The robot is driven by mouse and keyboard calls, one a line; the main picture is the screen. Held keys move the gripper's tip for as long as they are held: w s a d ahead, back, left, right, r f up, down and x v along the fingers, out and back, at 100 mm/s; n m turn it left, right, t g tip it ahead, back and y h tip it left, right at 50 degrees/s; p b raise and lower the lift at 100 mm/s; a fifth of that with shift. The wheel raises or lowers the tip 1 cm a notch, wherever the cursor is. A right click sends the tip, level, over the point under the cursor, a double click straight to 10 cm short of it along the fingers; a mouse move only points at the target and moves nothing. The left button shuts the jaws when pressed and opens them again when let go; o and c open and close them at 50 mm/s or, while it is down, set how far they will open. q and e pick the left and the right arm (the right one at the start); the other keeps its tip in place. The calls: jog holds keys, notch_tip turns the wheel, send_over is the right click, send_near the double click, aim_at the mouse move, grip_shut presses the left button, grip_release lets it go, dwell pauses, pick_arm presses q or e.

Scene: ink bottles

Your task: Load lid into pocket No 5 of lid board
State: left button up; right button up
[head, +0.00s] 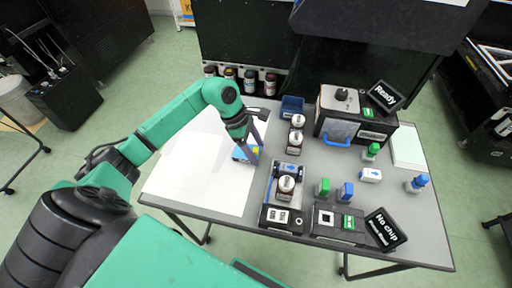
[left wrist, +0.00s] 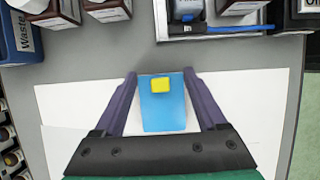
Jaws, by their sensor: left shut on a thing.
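My left gripper (head: 248,157) is over the white sheets on the left half of the table. In the left wrist view its two purple fingers (left wrist: 162,85) are shut on the sides of a flat blue piece (left wrist: 161,118). A small yellow block (left wrist: 161,86) shows on the blue piece near its far end. In the head view the blue piece (head: 240,154) is partly hidden by the fingers. I cannot tell whether it touches the sheet. I cannot make out a lid board, numbered pockets or a loose lid for certain. My right gripper is not in view.
White sheets (head: 197,168) cover the table's left part. To the right stand a tray (head: 270,190) with a bottle (head: 286,185), more brown bottles (head: 296,143), a blue bin (head: 292,106), a black machine (head: 378,142) and small green-capped and blue-capped bottles (head: 346,191).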

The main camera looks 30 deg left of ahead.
pick_arm(q)
jog(key=shift+f, duration=0.2)
jog(key=o, duration=1.3)
jog(key=shift+r, duration=0.2)
